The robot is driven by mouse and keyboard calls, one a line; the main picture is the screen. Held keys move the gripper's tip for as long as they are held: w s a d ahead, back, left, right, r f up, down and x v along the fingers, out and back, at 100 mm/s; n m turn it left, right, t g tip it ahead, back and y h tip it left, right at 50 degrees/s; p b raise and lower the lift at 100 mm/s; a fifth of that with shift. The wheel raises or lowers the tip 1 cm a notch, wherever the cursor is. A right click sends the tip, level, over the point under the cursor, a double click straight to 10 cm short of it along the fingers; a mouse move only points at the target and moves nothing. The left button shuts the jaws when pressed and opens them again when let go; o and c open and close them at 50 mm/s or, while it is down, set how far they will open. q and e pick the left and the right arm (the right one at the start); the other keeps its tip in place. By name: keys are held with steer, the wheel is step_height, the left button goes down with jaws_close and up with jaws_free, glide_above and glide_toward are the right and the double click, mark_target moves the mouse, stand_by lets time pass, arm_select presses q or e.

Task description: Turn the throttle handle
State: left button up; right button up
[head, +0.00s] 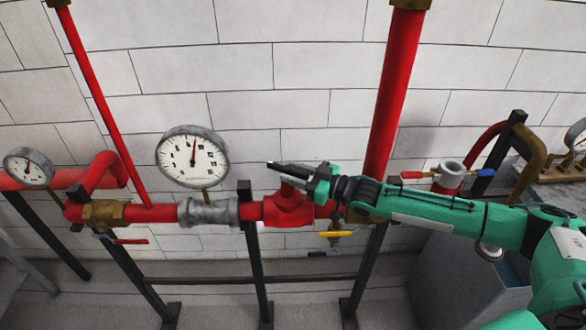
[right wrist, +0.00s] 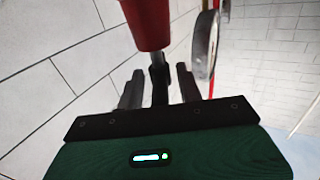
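In the head view a red valve body (head: 289,207) sits in the horizontal red pipe. My right gripper (head: 288,168) is just above it, fingers pointing left. In the right wrist view the fingers (right wrist: 158,88) are apart, with a dark stem (right wrist: 158,72) between them. The stem seems to join a red cylindrical part (right wrist: 148,20). It looks like the throttle handle, but I cannot tell for sure. Contact with the fingers is unclear, and the arm hides much of this area in the head view. My left gripper is not in view.
A large round gauge (head: 193,157) stands left of my right gripper; a smaller gauge (head: 28,167) is at far left. A yellow lever (head: 337,234) and a red lever (head: 131,241) hang below the pipe. A vertical red pipe (head: 394,90) rises behind my arm.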

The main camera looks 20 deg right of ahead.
steer(key=shift+w+a, duration=0.2)
jaws_close()
steer(key=shift+w+n+g+y+b, duration=0.1)
steer(key=shift+n+g+y+b, duration=0.35)
steer(key=shift+b, duration=0.4)
steer(key=shift+d+r+n+g+y, duration=0.15)
steer(key=shift+n+g+y, duration=0.1)
steer(key=shift+n+g, duration=0.15)
steer(key=shift+g+p, duration=0.25)
steer(key=shift+p, duration=0.05)
jaws_free()
